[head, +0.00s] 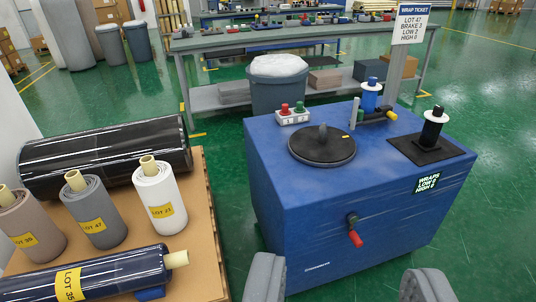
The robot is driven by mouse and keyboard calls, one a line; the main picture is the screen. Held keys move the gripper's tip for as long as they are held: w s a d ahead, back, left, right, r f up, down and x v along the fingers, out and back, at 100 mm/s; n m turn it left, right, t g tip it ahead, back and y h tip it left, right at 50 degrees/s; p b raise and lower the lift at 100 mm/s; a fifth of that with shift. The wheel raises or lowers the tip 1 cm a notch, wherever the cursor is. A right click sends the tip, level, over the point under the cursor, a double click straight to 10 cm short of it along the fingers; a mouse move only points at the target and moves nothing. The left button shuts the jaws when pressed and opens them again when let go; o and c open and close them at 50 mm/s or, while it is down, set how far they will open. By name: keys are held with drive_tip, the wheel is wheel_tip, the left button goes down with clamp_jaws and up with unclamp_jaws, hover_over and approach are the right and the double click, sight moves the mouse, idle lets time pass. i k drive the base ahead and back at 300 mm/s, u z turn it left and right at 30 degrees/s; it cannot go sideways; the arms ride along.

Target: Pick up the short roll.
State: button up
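Three short rolls stand upright on a brown board at left: a taupe roll (32,226), a grey roll (93,212) labelled LOT 47 and a white roll (160,198) labelled LOT 21. Each has a tan core sticking out on top. A long black wrapped roll (105,155) lies behind them. A dark blue wrapped roll (110,272) labelled LOT 35 lies in front. The frames do not single out one roll as the short roll. My gripper (347,268) is at the bottom edge, fingers wide apart, empty, right of the rolls and before the blue machine.
A blue wrapping machine (350,200) has a black turntable (322,145), a red-tipped lever (354,238) and upright blue and black spools. A sign (413,24) reads LOT 47, BRAKE 2, LOW 2, HIGH 0 or 6. Behind are a bin (278,92) and a workbench (220,40). Green floor lies between board and machine.

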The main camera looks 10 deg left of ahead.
sight(85, 197)
drive_tip(key=u, duration=1.55)
drive_tip(key=i, duration=1.85)
drive_tip(key=z, duration=0.3)
